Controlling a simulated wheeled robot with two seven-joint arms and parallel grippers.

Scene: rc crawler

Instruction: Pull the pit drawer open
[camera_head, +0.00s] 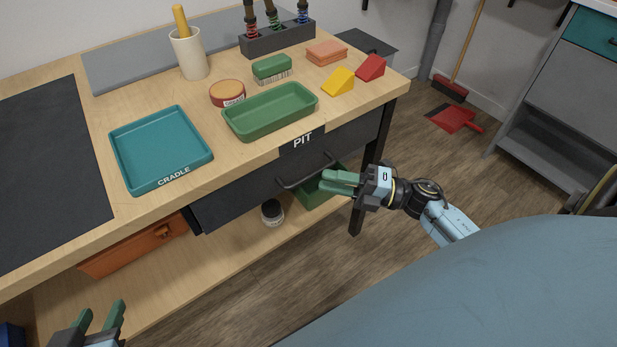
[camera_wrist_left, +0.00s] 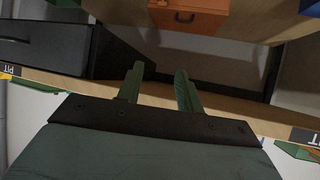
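The pit drawer (camera_head: 245,190) has a dark front under the bench top and a "PIT" label (camera_head: 302,141) above it. Its front looks flush with the bench, so it appears shut. A dark bar handle (camera_head: 305,172) stands out from the front. My right gripper (camera_head: 334,182) is just right of the handle, green fingers pointing left; whether they touch the handle is unclear. The fingers look close together, and their gap cannot be judged. My left gripper (camera_head: 100,318) is open and empty at the lower left, far from the handle; its spread fingers show in the left wrist view (camera_wrist_left: 160,88).
The bench top holds a teal cradle tray (camera_head: 157,178), a green tray (camera_head: 270,128), and yellow (camera_head: 339,82) and red wedges (camera_head: 371,68). The lower shelf holds an orange toolbox (camera_head: 130,249), a dark jar (camera_head: 271,212) and a green bin (camera_head: 318,198).

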